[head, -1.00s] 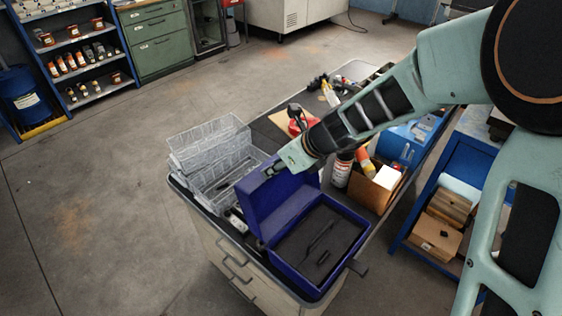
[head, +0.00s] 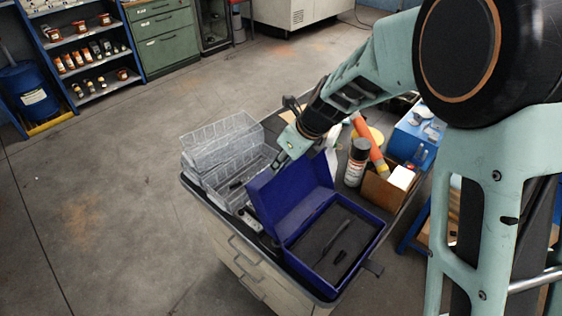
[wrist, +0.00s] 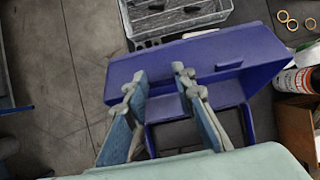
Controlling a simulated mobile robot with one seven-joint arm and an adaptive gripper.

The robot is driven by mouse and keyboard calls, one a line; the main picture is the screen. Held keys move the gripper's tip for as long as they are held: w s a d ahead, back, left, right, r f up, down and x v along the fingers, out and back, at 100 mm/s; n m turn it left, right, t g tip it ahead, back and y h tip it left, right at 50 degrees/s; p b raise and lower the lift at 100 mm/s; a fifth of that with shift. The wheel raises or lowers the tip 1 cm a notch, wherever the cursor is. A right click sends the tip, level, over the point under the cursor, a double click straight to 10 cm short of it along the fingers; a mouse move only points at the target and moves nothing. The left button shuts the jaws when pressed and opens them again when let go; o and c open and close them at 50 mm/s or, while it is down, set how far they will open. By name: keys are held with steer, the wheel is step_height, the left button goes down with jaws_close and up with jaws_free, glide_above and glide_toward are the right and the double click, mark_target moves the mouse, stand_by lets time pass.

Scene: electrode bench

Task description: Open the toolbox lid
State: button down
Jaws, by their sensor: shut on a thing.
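The blue toolbox (head: 350,271) sits on the near end of the cart top. Its lid (head: 292,200) is raised and leans back from the base. The dark foam inside shows, with a dark slim tool and a small dark piece on it. My gripper (head: 280,163) is at the lid's upper edge, partly hidden behind it. In the wrist view the two fingers of my gripper (wrist: 158,82) straddle part of the blue lid (wrist: 230,52), shut on it. The exact contact is hard to see.
A clear organizer case (head: 222,150) stands open just left of the toolbox. A spray can (head: 356,163), a cardboard box (head: 382,188) and a blue bin (head: 412,140) stand behind to the right. Floor left of the cart is clear.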

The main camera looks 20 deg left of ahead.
steer(key=shift+a+r, duration=0.15)
steer(key=c, duration=1.7)
jaws_free()
steer(key=shift+o, duration=0.5)
steer(key=v, duration=1.2)
steer(key=shift+d, duration=0.2)
